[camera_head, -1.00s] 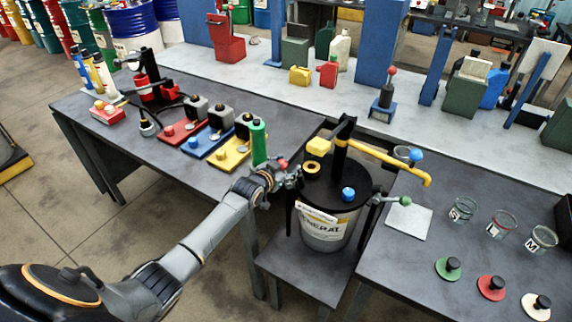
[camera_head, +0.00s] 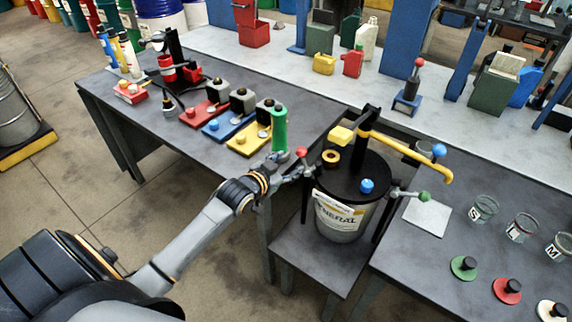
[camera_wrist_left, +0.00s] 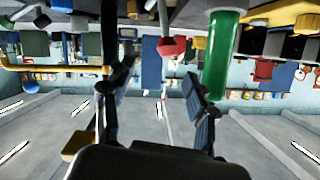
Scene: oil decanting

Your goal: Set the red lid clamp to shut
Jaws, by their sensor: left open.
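The red lid clamp's red ball knob (camera_head: 301,152) is at the left rim of the black-lidded drum (camera_head: 340,215); its short lever is partly hidden by my gripper. My left gripper (camera_head: 290,170) is beside the drum's left rim, just below and left of the red knob in the head view. In the left wrist view, my left gripper (camera_wrist_left: 160,85) is open, its two fingers apart with nothing between them. That picture is upside down, and the red knob (camera_wrist_left: 171,46) shows beyond the fingertips. I cannot tell whether a finger touches the clamp. My right gripper is not in view.
A green bottle (camera_head: 280,130) stands on the dark table close to my gripper; it also shows in the left wrist view (camera_wrist_left: 218,55). The drum carries a yellow-handled pump (camera_head: 410,152), a blue knob (camera_head: 367,186) and a green-knobbed clamp (camera_head: 424,196). Glass jars stand at right.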

